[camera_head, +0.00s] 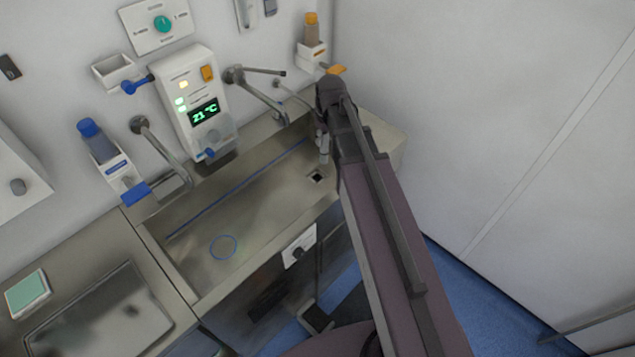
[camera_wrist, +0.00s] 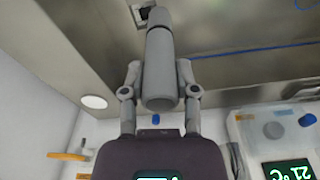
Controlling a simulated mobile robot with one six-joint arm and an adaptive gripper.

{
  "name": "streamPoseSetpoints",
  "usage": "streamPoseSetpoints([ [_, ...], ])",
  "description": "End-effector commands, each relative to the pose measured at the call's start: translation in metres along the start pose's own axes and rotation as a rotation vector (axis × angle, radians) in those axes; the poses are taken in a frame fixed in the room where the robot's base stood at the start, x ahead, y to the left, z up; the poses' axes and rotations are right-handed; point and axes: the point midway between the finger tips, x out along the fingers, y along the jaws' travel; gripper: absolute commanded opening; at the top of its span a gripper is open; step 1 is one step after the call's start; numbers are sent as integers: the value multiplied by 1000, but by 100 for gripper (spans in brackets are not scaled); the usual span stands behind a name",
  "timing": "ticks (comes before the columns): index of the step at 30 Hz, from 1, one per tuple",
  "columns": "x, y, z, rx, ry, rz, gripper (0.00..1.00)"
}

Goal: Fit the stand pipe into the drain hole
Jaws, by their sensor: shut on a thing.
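The stand pipe is a grey cylinder (camera_wrist: 160,62) in the middle of the wrist view. My gripper (camera_wrist: 160,80) is shut on it, with one finger on each side. The pipe's far end points toward the drain hole (camera_wrist: 140,15), a dark square opening at the top edge of the wrist view, and partly covers it. In the head view the drain hole (camera_head: 317,177) shows uncovered at the right end of the sink. The pipe (camera_head: 323,154) shows there as a small grey piece just behind the hole, apart from it in the picture. My arm hides most of my gripper.
The steel sink (camera_head: 195,250) has a blue ring (camera_head: 223,247) lying on its floor. Taps (camera_head: 265,100) and a control box (camera_head: 196,100) are on the back wall. An orange-capped bottle (camera_head: 311,28) hangs near my arm. The white side wall stands close on the right.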

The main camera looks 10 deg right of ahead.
Motion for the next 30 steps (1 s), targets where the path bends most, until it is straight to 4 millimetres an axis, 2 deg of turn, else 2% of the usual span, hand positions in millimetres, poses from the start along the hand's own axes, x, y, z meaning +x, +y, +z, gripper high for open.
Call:
streamPoseSetpoints([
  [5,4,4,0,5,0,1,0],
  [11,22,10,-8,11,0,1,0],
  [24,97,32,-49,34,1,3,0],
  [30,124,40,-65,45,1,4,0],
])
